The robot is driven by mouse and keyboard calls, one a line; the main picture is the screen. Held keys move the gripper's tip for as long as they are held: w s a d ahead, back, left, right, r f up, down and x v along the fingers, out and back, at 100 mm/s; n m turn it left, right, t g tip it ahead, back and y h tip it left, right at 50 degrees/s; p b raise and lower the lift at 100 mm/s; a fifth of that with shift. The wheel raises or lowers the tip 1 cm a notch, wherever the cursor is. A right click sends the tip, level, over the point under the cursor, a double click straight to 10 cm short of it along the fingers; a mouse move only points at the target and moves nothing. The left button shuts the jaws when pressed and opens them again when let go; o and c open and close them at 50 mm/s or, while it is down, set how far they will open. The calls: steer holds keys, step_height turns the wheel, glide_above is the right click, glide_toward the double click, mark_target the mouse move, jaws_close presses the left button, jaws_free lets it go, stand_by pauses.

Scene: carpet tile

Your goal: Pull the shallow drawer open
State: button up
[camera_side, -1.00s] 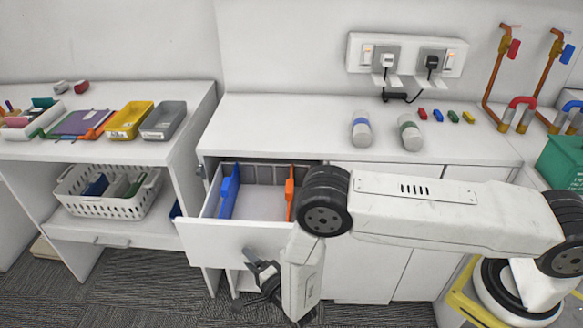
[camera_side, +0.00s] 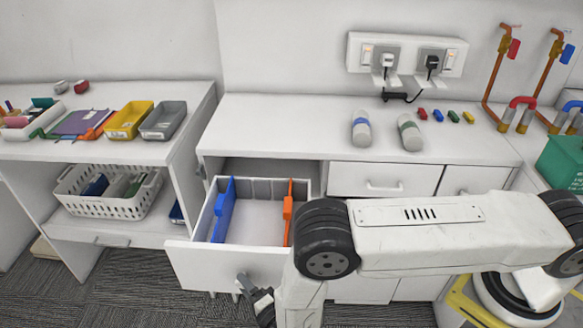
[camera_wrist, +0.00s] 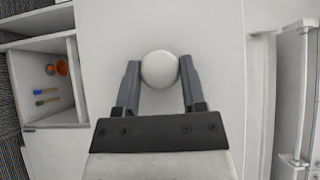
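The shallow drawer (camera_side: 262,225) is pulled well out of the white cabinet under the counter. Its inside shows, with a blue divider (camera_side: 222,212) and an orange divider (camera_side: 289,212). In the wrist view a round white knob (camera_wrist: 159,69) on the white drawer front (camera_wrist: 205,30) sits between the two fingers of my gripper (camera_wrist: 159,75). The fingers close on it from both sides. In the side view my gripper (camera_side: 256,298) is low in front of the drawer front (camera_side: 215,266); the knob is hidden there.
Bottles (camera_side: 361,129) and small coloured blocks (camera_side: 438,115) stand on the counter. A closed drawer (camera_side: 380,180) is to the right. A shelf unit with a white basket (camera_side: 110,207) stands at left, close to the open drawer. Carpet floor lies in front.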

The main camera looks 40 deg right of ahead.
steer(key=o, duration=0.4)
steer(key=shift+a, duration=0.3)
steer(key=shift+c, duration=0.2)
steer(key=shift+o, duration=0.3)
steer(key=shift+d, duration=0.15)
steer(key=shift+s, duration=0.1)
steer(key=s, duration=0.7)
steer(key=shift+s, duration=0.3)
